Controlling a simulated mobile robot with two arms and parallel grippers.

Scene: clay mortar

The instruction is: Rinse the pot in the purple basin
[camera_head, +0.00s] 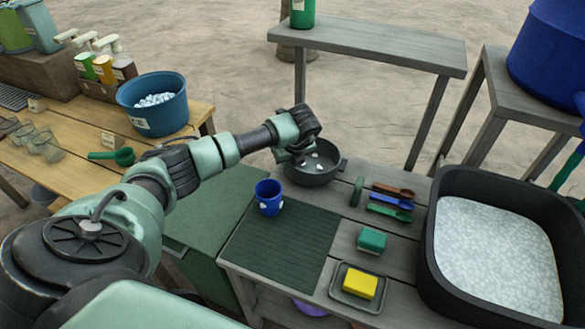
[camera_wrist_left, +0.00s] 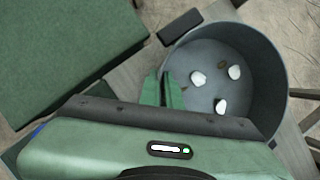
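The pot (camera_head: 322,176) is a dark grey round pan at the far end of the grey wooden table. Several white pieces lie in it, clearer in the left wrist view (camera_wrist_left: 205,105). My left gripper (camera_head: 298,158) is at the pot's left rim. In the left wrist view its green fingers (camera_wrist_left: 162,88) are close together with the rim between them, one inside the pot and one outside. A small part of a purple thing (camera_head: 310,308), perhaps the basin, shows below the table's front; the rest is hidden. My right gripper is not in view.
A blue cup (camera_head: 269,197) stands on the dark green ribbed mat (camera_head: 283,245). Spoons (camera_head: 390,203), a green sponge (camera_head: 372,240) and a yellow sponge (camera_head: 360,284) on a tray lie to the right. A large black tub (camera_head: 432,275) with pale contents stands at the right.

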